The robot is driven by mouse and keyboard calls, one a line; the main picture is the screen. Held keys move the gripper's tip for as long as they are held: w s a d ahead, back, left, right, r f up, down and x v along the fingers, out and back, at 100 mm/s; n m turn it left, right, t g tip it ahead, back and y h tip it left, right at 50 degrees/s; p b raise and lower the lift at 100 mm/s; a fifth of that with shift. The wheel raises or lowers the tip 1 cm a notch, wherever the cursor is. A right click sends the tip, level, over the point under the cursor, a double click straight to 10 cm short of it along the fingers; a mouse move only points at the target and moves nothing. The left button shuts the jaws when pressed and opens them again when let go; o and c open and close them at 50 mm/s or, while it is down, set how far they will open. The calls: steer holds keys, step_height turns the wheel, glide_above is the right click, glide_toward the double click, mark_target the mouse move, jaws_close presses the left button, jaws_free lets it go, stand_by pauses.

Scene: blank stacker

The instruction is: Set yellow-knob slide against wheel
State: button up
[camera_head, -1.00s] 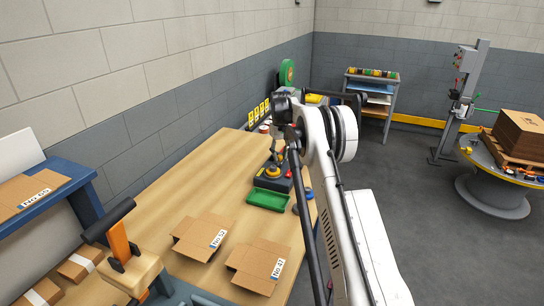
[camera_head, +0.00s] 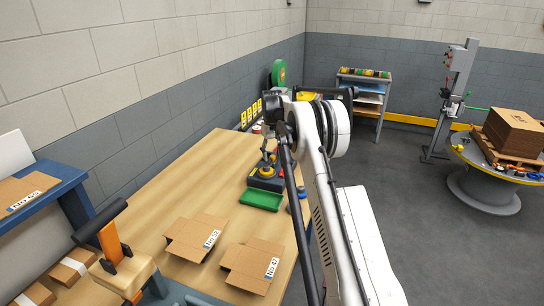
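A dark machine block (camera_head: 267,183) stands at the far right part of the wooden bench, with a round orange-yellow knob-like part (camera_head: 266,171) on top. I cannot tell whether this is the slide's yellow knob. A green wheel-like disc (camera_head: 278,73) is high by the wall, beyond my arm; I cannot tell whether it is the task's wheel. My gripper (camera_head: 268,157) hangs over the block, close to the orange-yellow part. It is small and partly merged with dark parts, so its fingers and any contact are unclear.
A green tray (camera_head: 262,200) sits in front of the block. Two open cartons (camera_head: 195,238) (camera_head: 250,267) lie on the near bench (camera_head: 180,200). A wooden block with a black-handled orange tool (camera_head: 112,245) is at the lower left. The bench's middle is clear.

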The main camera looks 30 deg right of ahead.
mark_target(272, 156)
step_height(272, 156, up, 11)
steer(key=shift+r, duration=0.2)
stand_by(0.5)
steer(key=s+a+r+t+b, duration=0.1)
steer(key=s+a+r+t, duration=0.1)
steer(key=s+a+r, duration=0.75)
steer(key=s+a+r+t+b, duration=0.1)
steer(key=s+a+r, duration=0.2)
steer(key=s+a, duration=0.25)
steer(key=s+a+r+t, duration=0.1)
steer(key=s+a+r, duration=0.2)
steer(key=s+a, duration=0.25)
steer(key=s+a+f+t+b, duration=0.1)
steer(key=s+a+f, duration=0.2)
steer(key=s, duration=0.6)
steer(key=s+a+f+t, duration=0.1)
steer(key=s+a+f, duration=0.2)
steer(key=s+f, duration=0.3)
steer(key=s+a+f+n+t+b, duration=0.1)
steer(key=s+a+f, duration=0.3)
steer(key=s, duration=1)
steer(key=shift+s+f+b, duration=0.2)
steer(key=shift+f+b, duration=0.15)
steer(key=shift+f, duration=0.35)
